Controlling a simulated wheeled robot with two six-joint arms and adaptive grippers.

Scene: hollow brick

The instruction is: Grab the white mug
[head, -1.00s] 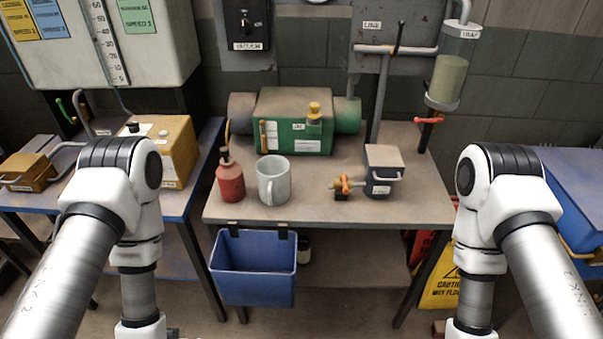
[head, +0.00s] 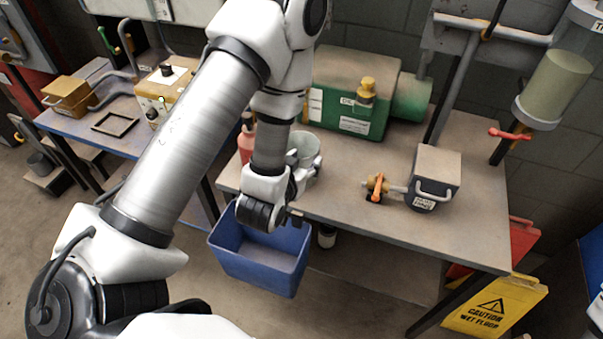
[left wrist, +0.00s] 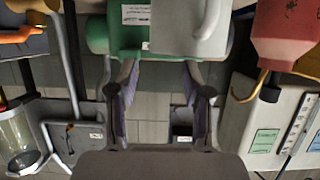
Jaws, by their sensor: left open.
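The white mug (head: 304,148) stands on the workbench in the head view, partly hidden behind my left arm. It is large at the top of the left wrist view (left wrist: 188,28), where its handle also shows. My left gripper (left wrist: 160,78) is open in the left wrist view, with its two fingers apart and nothing between them. The mug lies beyond the fingertips there. In the head view, the left wrist is at the front edge of the bench, close to the mug, and its fingers are hard to make out. My right gripper is not in view.
A red bottle (head: 245,142) stands just left of the mug, partly hidden by my arm; it also shows in the left wrist view (left wrist: 286,32). Behind is a green machine (head: 350,92). A valve box (head: 434,178) stands to the right.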

